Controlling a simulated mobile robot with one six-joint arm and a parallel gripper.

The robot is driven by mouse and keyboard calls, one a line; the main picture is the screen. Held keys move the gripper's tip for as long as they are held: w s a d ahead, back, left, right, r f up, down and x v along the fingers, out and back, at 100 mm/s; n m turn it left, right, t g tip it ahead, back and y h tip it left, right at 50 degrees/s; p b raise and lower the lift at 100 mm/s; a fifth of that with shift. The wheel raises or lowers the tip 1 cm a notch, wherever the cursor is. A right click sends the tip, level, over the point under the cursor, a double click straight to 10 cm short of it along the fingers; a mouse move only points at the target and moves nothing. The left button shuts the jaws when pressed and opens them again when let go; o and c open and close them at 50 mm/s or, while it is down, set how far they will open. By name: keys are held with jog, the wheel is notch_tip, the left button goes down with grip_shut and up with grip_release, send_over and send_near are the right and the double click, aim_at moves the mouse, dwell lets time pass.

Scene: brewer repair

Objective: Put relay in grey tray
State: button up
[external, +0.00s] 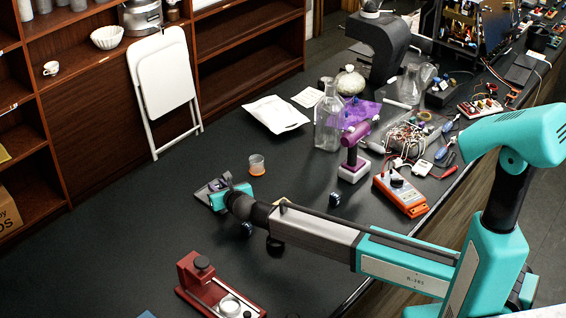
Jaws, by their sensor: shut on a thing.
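My gripper (219,184) is at the far end of my outstretched arm, low over the grey tray (203,194). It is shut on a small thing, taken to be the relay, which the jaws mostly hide. The grey tray is flat and lies on the dark bench top, partly covered by the gripper. I cannot tell whether the held thing touches the tray.
Small dark blocks (247,229) lie near my arm. An orange-based cup (257,165) stands behind the gripper. A red fixture (215,287) is in front. A purple tool (354,150), glass bottle (328,120) and orange meter (400,193) stand to the right. Bench left of the tray is clear.

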jog(key=shift+f, duration=0.2)
jog(key=o, duration=1.1)
jog(key=shift+c, duration=0.2)
jog(key=shift+r, duration=0.1)
jog(key=shift+b+v, duration=1.4)
jog(key=shift+v, duration=4.65)
jog(key=shift+w+d, duration=0.1)
